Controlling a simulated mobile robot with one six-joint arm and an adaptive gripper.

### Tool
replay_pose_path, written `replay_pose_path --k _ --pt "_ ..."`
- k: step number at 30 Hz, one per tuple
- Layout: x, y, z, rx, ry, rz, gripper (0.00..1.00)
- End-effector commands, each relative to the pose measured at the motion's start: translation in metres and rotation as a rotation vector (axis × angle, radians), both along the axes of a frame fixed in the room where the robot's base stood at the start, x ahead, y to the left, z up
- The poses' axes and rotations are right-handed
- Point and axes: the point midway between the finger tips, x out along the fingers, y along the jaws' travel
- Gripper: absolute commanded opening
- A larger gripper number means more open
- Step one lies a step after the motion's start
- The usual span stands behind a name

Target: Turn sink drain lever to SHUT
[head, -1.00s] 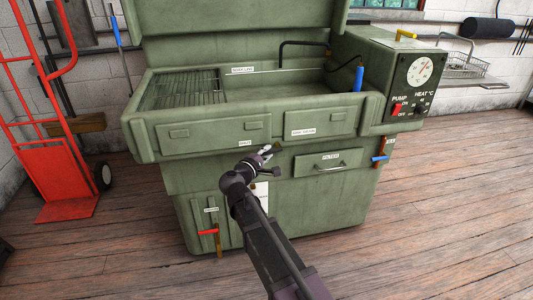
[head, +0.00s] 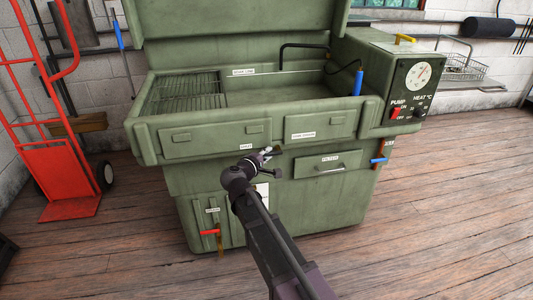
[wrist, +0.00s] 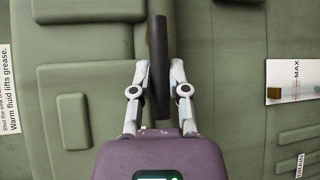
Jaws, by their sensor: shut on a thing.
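The sink drain lever is a black bar (wrist: 158,40) on the front of the green parts washer. In the wrist view it stands upright in the picture between the two pale fingers of my gripper (wrist: 158,78), which are shut on it from both sides. In the head view my gripper (head: 267,153) is at the washer front, just under the sink, and hides most of the lever. A small white label (head: 246,147), too blurred to read surely, sits left of my gripper, and another (head: 303,135) sits above right. The lever's pivot is hard to make out.
A red-handled lever (head: 210,232) is low on the washer's left front, and a blue-handled one (head: 379,160) at its right side. A FILTER drawer (head: 330,164) is right of my gripper. A red hand truck (head: 72,180) stands left. The wooden floor (head: 440,220) is clear.

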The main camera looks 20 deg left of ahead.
Motion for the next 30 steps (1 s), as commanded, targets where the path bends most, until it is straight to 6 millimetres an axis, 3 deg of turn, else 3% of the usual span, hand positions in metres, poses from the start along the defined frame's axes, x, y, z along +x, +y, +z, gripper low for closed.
replay_pose_path --k 4,5,7,8,30 --pt "0.0012 -0.0001 0.0002 0.0 -0.002 0.0 0.0" --pt "0.0012 0.0 0.0002 0.0 -0.002 0.0 0.3" --pt "0.0011 0.0 0.0002 0.0 -0.002 0.0 0.51" --pt "0.0011 0.0 0.0002 0.0 -0.002 0.0 0.57" --pt "0.0004 0.0001 -0.0024 -0.017 -0.011 0.001 0.57"
